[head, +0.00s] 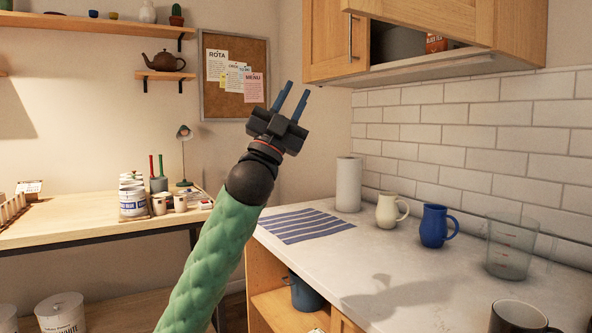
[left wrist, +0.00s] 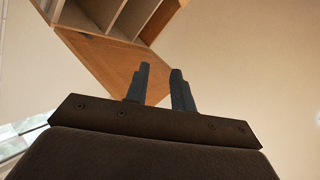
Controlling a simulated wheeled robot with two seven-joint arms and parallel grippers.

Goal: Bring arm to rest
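My left arm rises from the bottom of the head view in a green sleeve. My left gripper (head: 297,89) is held up in the air, its blue fingers pointing up and slightly right, in front of the wall beside the cork board. The fingers are apart with nothing between them. In the left wrist view the two fingers of the gripper (left wrist: 160,69) also stand apart and empty, with a wooden cabinet (left wrist: 112,62) beyond. My right gripper is not in view.
The counter (head: 380,265) holds a striped cloth (head: 303,226), paper roll (head: 348,185), cream jug (head: 387,211), blue jug (head: 434,227), clear measuring jug (head: 511,250) and dark mug (head: 516,318). An upper cabinet (head: 329,45) is right of the gripper. A wooden table (head: 90,228) with pots is at left.

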